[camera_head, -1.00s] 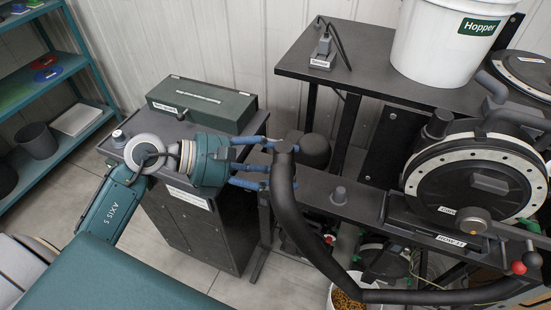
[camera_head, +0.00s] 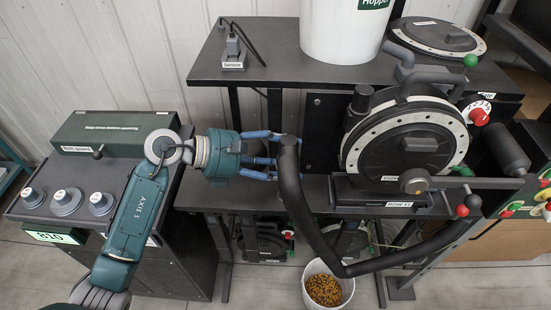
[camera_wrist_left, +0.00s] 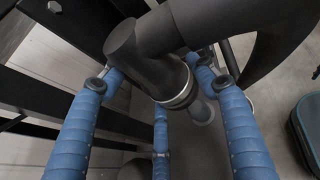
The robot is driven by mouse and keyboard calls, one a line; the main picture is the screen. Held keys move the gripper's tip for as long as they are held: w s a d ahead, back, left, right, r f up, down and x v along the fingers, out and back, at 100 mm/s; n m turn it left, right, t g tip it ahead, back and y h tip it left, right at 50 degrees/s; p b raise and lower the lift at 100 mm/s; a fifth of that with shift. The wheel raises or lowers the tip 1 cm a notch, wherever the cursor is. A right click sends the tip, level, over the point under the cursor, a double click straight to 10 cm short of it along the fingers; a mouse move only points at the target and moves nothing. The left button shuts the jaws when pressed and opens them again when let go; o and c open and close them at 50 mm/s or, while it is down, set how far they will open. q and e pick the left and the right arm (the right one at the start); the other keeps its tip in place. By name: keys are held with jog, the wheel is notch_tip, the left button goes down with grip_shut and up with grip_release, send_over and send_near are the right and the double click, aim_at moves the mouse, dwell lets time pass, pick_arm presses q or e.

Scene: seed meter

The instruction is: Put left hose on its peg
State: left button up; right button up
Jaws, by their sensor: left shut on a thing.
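The left hose (camera_head: 312,225) is a thick black tube that runs from its held end down and right to the seed meter. My left gripper (camera_head: 277,157), with blue fingers, is shut on the hose's elbow end. In the left wrist view, the elbow (camera_wrist_left: 148,50) sits between the fingers, and its ringed mouth (camera_wrist_left: 180,93) points down. A grey round knob, which looks like the peg (camera_wrist_left: 203,112), shows just beyond the mouth, partly hidden by it. I cannot tell whether they touch. In the head view the hose hides the peg. My right gripper is not in view.
The round black seed meter (camera_head: 411,150) stands right of the hose. A bucket of seed (camera_head: 312,292) is on the floor below. The white hopper (camera_head: 340,35) and sensor block (camera_head: 233,58) are on the shelf behind. A box (camera_head: 108,135) and several knobs are at left.

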aim_at(287, 184)
pick_arm(q)
jog(key=shift+f+b, duration=1.55)
jog(key=shift+f, duration=1.05)
notch_tip(287, 184, down, 4)
jog(key=b, duration=0.3)
jog(key=shift+r+b, duration=0.2)
jog(key=shift+b, duration=0.1)
jog(key=shift+s+f, duration=0.1)
jog(key=shift+f, duration=0.1)
